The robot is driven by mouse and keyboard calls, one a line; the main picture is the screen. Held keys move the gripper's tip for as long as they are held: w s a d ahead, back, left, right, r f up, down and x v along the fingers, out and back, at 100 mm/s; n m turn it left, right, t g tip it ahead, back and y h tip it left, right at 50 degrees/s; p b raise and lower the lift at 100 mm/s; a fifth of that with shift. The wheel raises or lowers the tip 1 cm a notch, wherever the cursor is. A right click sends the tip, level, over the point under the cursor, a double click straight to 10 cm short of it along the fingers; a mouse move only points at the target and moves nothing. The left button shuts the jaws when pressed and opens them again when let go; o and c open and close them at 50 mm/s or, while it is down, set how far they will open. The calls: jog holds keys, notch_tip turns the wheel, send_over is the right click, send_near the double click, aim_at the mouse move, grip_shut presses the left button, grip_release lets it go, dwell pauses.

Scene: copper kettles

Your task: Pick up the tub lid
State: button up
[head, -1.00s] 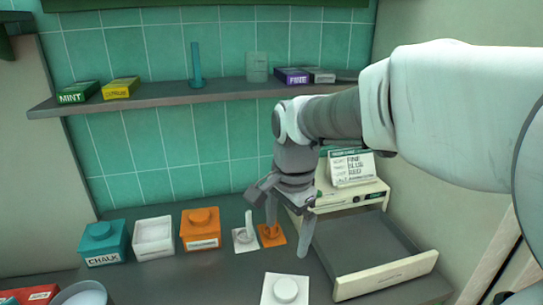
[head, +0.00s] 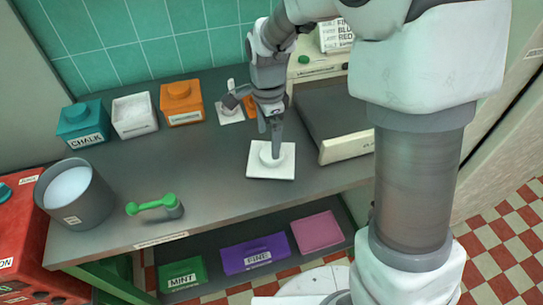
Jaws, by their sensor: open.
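The tub lid (head: 256,172) is a white square plate with a round raised knob. It lies flat on the grey counter, in front of the half-hidden orange piece. My gripper (head: 268,143) is open and points down over the lid. One finger reaches down at the right side of the knob and the other is behind it, higher in the picture. I cannot tell whether either finger touches the knob. A white open tub (head: 134,117) stands at the back left, between a teal lidded tub marked CHALK (head: 84,124) and an orange lidded tub (head: 181,103).
A green scoop (head: 152,205) and a grey bucket (head: 76,196) stand at the front left. A small white plate (head: 229,113) sits behind my gripper. The counter left of the lid is clear.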

aim_at(270, 154)
jog(key=f, duration=0.6)
jog(key=shift+w+d+f+b, duration=0.2)
jog(key=shift+w+b, duration=0.1)
jog(key=shift+b, duration=0.1)
jog(key=c, duration=1.3)
jog(key=shift+o, duration=0.2)
jog(key=shift+r, duration=0.15)
